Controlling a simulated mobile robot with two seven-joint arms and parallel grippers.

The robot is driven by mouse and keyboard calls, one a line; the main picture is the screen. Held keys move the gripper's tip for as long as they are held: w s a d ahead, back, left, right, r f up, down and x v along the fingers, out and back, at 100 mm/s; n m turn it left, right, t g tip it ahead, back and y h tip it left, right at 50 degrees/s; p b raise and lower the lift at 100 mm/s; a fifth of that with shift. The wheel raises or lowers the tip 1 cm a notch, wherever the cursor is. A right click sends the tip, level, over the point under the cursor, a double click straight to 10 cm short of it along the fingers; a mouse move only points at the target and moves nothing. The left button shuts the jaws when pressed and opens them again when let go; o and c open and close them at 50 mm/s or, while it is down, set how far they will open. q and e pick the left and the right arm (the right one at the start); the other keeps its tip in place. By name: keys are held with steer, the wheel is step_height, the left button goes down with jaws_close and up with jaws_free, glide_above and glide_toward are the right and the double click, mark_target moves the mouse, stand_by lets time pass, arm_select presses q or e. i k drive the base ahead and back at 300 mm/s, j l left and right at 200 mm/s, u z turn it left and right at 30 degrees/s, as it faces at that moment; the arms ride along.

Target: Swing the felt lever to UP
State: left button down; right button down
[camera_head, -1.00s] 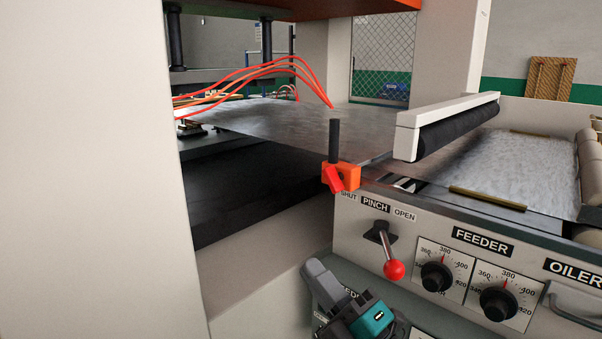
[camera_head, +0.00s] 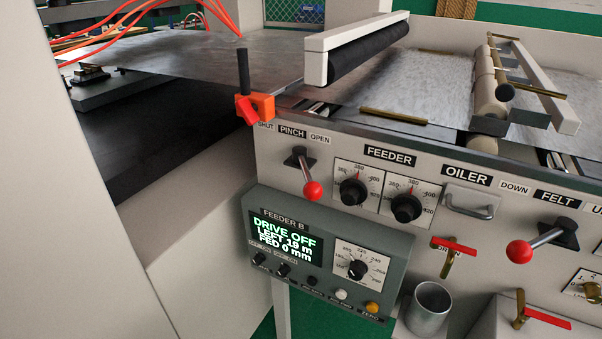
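The felt lever (camera_head: 545,239) is on the front panel at the right, below the FELT label (camera_head: 557,197). Its red knob (camera_head: 519,251) points left and slightly down, on the side of the DOWN label (camera_head: 514,187). The UP label (camera_head: 597,209) is cut off by the right picture edge. Neither of my grippers is in view.
Left along the panel are the pinch lever (camera_head: 304,174), two feeder dials and the oiler drawer handle (camera_head: 470,208). Below are red-handled valves (camera_head: 453,246), a metal cup (camera_head: 429,308) and the Feeder B box (camera_head: 320,255), reading DRIVE OFF. Foil (camera_head: 200,50) runs above.

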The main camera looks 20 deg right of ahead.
mark_target(518, 251)
steer(key=k+l+z, duration=0.1)
steer(key=z, duration=0.85)
steer(key=k+l+z, duration=0.1)
steer(key=z, duration=0.4)
steer(key=i+l, duration=0.05)
steer(key=l, duration=0.05)
